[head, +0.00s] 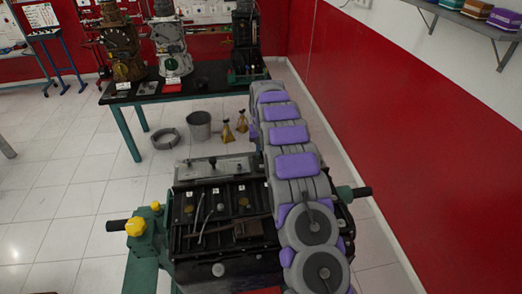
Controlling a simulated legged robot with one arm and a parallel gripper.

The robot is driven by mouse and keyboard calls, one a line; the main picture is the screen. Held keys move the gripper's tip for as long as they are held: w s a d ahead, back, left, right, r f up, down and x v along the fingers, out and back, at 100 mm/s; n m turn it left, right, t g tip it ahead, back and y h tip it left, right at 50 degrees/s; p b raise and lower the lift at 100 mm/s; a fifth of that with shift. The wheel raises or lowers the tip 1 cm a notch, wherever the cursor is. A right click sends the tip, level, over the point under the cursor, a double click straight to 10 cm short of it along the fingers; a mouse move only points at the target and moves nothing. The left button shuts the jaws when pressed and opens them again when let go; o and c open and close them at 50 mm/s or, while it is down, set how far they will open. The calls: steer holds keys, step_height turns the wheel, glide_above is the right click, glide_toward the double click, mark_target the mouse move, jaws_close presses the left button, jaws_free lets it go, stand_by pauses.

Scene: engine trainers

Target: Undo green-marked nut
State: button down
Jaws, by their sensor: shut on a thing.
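The engine trainer (215,203) stands in the near middle of the head view, a dark block with an open top in a green stand (145,250). Several rods, plates and fittings show on its top. Yellow knobs (135,227) sit on the stand's left end. I cannot make out a green-marked nut on the engine. A large grey and purple jointed form runs over the engine's right part and hides what lies behind and beneath it. My gripper's fingers do not show in the head view.
A black-topped table (180,88) with more engine parts stands at the back. A grey bucket (199,126), a grey ring (165,138) and two yellow-brown items (242,121) are on the floor. A red wall (400,130) bounds the right side. The tiled floor at left is mostly clear.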

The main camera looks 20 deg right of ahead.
steer(key=n, duration=0.6)
steer(key=shift+w+r, duration=0.15)
steer(key=n, duration=0.6)
stand_by(0.5)
steer(key=c, duration=1)
jaws_free()
steer(key=shift+d, duration=0.1)
steer(key=shift+r+p, duration=2.3)
steer(key=shift+r, duration=6.2)
